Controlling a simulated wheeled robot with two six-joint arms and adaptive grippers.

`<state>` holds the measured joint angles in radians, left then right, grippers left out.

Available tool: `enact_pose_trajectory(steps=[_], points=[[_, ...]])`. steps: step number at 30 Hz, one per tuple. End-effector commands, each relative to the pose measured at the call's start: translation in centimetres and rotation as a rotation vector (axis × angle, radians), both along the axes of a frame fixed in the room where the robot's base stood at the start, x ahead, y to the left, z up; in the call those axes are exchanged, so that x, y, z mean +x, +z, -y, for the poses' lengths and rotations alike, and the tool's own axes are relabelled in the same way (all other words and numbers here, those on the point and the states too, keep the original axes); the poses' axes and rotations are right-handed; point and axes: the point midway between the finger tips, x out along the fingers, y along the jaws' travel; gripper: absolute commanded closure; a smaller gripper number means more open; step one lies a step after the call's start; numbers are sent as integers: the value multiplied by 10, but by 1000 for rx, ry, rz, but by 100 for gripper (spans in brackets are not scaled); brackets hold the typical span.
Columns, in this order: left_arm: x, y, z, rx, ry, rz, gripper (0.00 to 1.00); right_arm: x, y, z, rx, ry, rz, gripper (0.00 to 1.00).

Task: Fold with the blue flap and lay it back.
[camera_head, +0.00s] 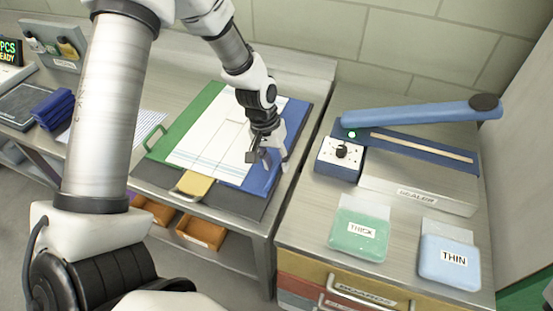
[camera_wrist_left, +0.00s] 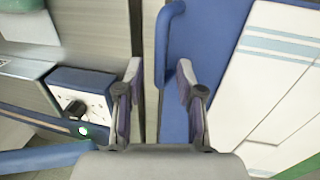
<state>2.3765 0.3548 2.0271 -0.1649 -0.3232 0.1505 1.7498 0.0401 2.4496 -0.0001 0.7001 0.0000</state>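The folding board lies on the left bench with its blue flap (camera_head: 262,180) flat on the right side and its green flap (camera_head: 195,118) on the left. A white sheet of material (camera_head: 212,135) with pale blue stripes lies across the board and partly over the blue flap. My left gripper (camera_head: 266,160) is over the blue flap near its right edge. In the left wrist view the fingers (camera_wrist_left: 159,75) are open, with the flap's blue edge handle (camera_wrist_left: 163,45) in line with the gap. I see no grip on it. My right gripper is not in view.
The right bench holds a sealer (camera_head: 420,195) with a raised blue arm (camera_head: 420,110), a knob box (camera_head: 340,158), a green THICK pack (camera_head: 360,235) and a blue THIN pack (camera_head: 450,265). A tan tab (camera_head: 194,184) is at the board's front. A blue stack (camera_head: 53,108) lies far left.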

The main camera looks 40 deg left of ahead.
Motion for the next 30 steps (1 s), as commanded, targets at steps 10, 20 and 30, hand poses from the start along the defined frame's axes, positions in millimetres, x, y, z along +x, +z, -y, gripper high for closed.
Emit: enact_pose_trajectory(steps=[10, 20, 30], points=[[0, 0, 0, 0, 0, 1, 100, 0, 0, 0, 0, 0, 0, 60], [4, 1, -1, -13, 3, 7, 100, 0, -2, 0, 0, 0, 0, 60], [9, 6, -1, -39, 1, 14, 76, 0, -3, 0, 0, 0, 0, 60]])
